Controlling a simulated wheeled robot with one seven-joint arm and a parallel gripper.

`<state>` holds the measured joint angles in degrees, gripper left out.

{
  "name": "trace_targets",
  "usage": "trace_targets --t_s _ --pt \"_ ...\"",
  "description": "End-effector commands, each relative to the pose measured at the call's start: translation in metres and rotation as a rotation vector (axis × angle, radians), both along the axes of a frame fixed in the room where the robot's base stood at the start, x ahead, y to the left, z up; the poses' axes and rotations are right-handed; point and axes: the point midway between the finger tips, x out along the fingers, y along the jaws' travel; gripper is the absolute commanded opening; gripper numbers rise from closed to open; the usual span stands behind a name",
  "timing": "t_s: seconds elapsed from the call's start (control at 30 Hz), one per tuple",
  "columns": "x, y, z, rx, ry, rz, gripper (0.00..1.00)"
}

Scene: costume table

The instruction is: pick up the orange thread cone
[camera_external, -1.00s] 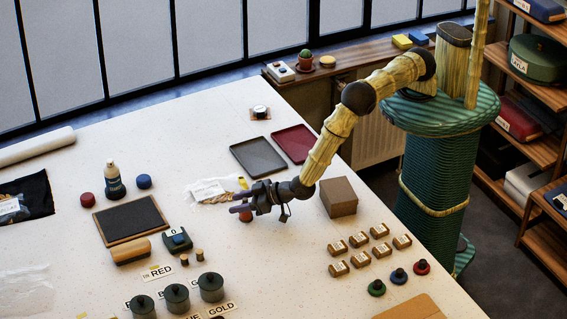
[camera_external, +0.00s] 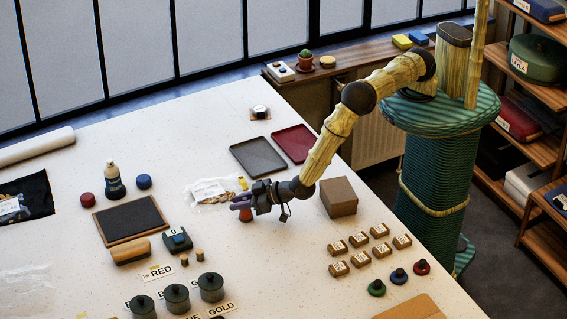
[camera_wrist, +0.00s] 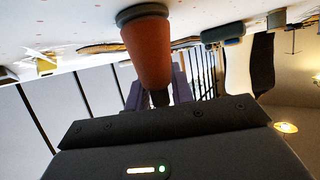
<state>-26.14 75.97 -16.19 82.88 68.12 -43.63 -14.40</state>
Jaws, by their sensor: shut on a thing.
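The orange thread cone (camera_wrist: 149,52) shows large in the wrist view, between the fingers of my gripper (camera_wrist: 158,95). Its dark rim is at the top of that picture, by the white table surface. In the external view the cone (camera_external: 246,215) is a small orange patch under my gripper (camera_external: 243,203), mostly hidden by the fingers. My gripper is shut on the cone, low over the table. I cannot tell whether the cone's base still touches the table.
A brown box (camera_external: 339,197) stands to the right. Grey (camera_external: 258,157) and red (camera_external: 295,143) trays lie behind. Green pots (camera_external: 177,298) stand in front left. Bare table lies directly in front.

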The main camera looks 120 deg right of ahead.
Motion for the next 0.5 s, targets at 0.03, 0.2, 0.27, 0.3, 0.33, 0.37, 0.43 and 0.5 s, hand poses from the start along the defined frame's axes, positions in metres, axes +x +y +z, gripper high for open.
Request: trace_targets --t_s 0.03,0.2,0.27,0.3,0.33,0.37,0.43,0.5 --pt "0.0 0.0 0.002 0.0 -0.001 0.0 0.01" --pt "0.001 0.0 0.017 0.001 -0.003 0.0 0.01" --pt "0.0 0.0 0.024 0.002 -0.003 0.0 0.01" --pt "0.001 0.0 0.031 0.003 -0.004 0.0 0.01" --pt "0.001 0.0 0.036 0.002 -0.004 -0.001 0.01" --pt "0.001 0.0 0.041 0.003 -0.003 -0.001 0.01" --pt "0.0 0.0 0.053 0.003 -0.004 0.0 0.01" --pt "0.0 0.0 0.065 0.003 -0.004 -0.001 0.01"
